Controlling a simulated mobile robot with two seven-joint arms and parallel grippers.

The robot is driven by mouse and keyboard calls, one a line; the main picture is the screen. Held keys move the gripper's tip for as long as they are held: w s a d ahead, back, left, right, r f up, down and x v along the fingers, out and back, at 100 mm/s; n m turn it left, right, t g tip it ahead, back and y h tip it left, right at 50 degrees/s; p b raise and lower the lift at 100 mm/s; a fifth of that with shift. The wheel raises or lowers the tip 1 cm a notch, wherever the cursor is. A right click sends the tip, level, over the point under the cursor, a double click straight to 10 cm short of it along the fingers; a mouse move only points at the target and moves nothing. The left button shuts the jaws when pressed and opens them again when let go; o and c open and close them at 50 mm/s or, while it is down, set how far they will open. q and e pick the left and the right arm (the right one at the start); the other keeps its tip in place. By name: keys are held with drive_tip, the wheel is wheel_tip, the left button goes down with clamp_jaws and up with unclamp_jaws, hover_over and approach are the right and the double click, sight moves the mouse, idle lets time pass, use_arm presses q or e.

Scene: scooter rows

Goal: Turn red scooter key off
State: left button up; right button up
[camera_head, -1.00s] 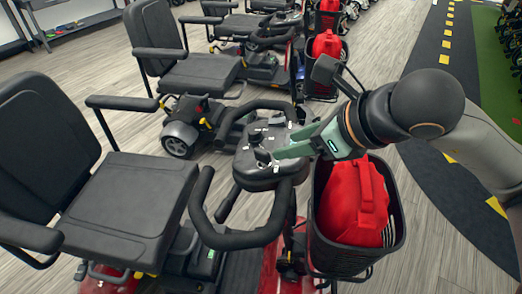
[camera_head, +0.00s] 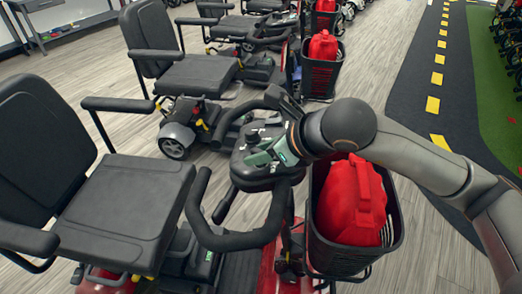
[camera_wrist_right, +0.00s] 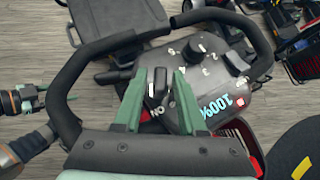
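The red scooter (camera_head: 267,272) stands in the foreground, with its black control console (camera_head: 250,178) under my right gripper (camera_head: 264,158). In the right wrist view, the right gripper (camera_wrist_right: 158,84) has its two green fingers apart, one on each side of a black upright key (camera_wrist_right: 157,86). An "ON" label (camera_wrist_right: 152,113) shows beside the key. I cannot tell whether either finger touches it. In the head view the gripper hides the key. My left gripper (camera_wrist_right: 40,97) shows at the left edge of the right wrist view, away from the console, with its fingers apart.
Black looped handlebars (camera_head: 240,240) surround the console. A round dial (camera_wrist_right: 194,48) and a "100%" display (camera_wrist_right: 223,104) are near the key. A front basket (camera_head: 345,262) holds a red container (camera_head: 352,200). A black seat (camera_head: 125,205) is at left; another scooter (camera_head: 185,80) stands behind.

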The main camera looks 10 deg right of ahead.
clamp_jaws()
drive_tip(key=shift+n, duration=0.3)
idle(0.3)
drive_tip(key=shift+w+d+n+g+y+b, duration=0.1)
drive_tip(key=shift+d+n+g+y+b, duration=0.05)
drive_tip(key=shift+n+g+y+b, duration=0.65)
drive_tip(key=n+g+y, duration=0.1)
drive_tip(key=n+g, duration=0.1)
drive_tip(key=shift+w+r+n, duration=0.1)
drive_tip(key=shift+n, duration=0.2)
drive_tip(key=n+g+y, duration=0.1)
drive_tip(key=n+g, duration=0.2)
drive_tip(key=shift+w+n, duration=0.1)
drive_tip(key=shift+n, duration=0.3)
drive_tip(key=shift+n+g, duration=1.3)
drive_tip(key=shift+g, duration=0.1)
drive_tip(key=shift+o, duration=1)
unclamp_jaws()
